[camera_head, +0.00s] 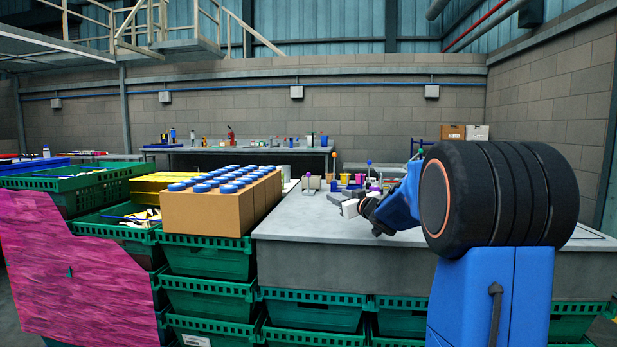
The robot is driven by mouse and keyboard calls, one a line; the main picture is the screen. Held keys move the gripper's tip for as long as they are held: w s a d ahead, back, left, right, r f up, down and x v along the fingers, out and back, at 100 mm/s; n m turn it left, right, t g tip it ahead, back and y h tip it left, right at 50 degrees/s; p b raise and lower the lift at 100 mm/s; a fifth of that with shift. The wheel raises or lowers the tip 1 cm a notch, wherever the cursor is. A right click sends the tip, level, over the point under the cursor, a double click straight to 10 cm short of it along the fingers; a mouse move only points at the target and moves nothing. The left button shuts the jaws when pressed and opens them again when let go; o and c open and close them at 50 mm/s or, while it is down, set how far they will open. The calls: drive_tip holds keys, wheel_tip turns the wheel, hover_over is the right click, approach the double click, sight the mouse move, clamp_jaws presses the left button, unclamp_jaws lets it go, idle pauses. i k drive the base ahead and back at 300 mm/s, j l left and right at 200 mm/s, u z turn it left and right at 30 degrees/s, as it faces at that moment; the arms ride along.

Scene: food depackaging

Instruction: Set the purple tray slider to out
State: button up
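My gripper (350,208) is at the end of my blue arm, low over the grey worktop right of the middle. It is small and seen from behind and the side, so I cannot tell whether its fingers are open or shut. Just beyond it is a cluster of small items. My arm and gripper hide part of the cluster.
A cardboard box (205,216) with several blue-capped items stands left of the grey worktop (300,222). Green crates (207,262) are stacked below and to the left. A back bench (240,150) holds small bottles. The worktop's front left part is clear.

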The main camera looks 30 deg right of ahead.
sight(307, 192)
drive_tip(key=i+l, duration=0.25)
drive_tip(key=i, duration=0.2)
drive_tip(key=i+l, duration=0.25)
drive_tip(key=i, duration=0.25)
